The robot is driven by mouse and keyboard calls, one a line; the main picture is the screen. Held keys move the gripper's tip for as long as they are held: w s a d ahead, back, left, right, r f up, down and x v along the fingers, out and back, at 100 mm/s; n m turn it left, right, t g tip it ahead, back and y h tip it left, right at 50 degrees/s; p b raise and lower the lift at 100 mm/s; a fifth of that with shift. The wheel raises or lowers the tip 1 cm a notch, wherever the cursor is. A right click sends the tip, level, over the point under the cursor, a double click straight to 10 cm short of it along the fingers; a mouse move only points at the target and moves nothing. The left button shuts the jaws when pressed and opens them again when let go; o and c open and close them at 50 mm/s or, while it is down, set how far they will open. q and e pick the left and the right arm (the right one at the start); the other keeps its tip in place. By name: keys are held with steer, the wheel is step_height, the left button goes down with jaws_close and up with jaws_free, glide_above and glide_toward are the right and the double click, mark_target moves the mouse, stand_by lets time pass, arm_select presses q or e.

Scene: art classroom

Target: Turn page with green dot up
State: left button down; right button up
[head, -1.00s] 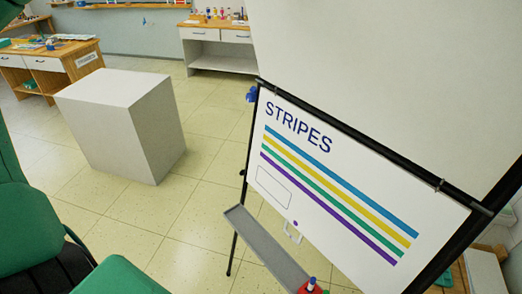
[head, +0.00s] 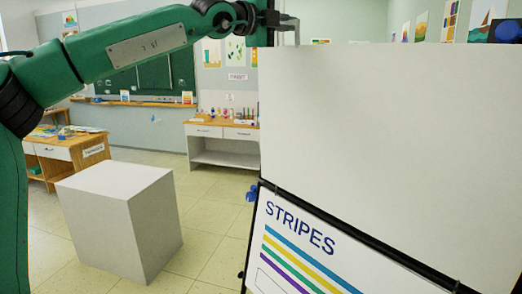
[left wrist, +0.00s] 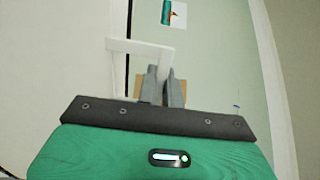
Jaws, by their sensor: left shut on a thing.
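A flip chart stands at the right in the head view. Its page headed STRIPES (head: 300,240), with blue, yellow, green and purple bands, shows below the dark bar. A blank white page (head: 390,150) stands up above the bar. My left gripper (head: 290,32) is at the upper left edge of this page. In the left wrist view, the left gripper (left wrist: 163,88) is shut on a white frame-shaped handle (left wrist: 140,46). No green dot is visible in the current frames, and the lower part of the STRIPES page is cut off. My right gripper is not in view.
A grey-white block (head: 120,220) stands on the tiled floor left of the chart. A desk (head: 65,155) and a low cabinet (head: 222,142) are farther back. Floor between block and chart is clear.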

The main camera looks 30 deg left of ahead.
arm_select(q)
steer(key=shift+w+d+r, duration=0.2)
steer(key=shift+w, duration=0.25)
steer(key=shift+x, duration=1.05)
steer(key=shift+f+p+x, duration=0.15)
steer(key=shift+p+x, duration=0.55)
steer(key=shift+x, duration=1.1)
steer(key=shift+f+p+x, duration=0.2)
steer(key=shift+p+x, duration=0.45)
steer(key=shift+x, duration=1.15)
steer(key=c, duration=1.5)
jaws_free()
steer(key=shift+d, duration=0.15)
steer(key=shift+f, duration=0.15)
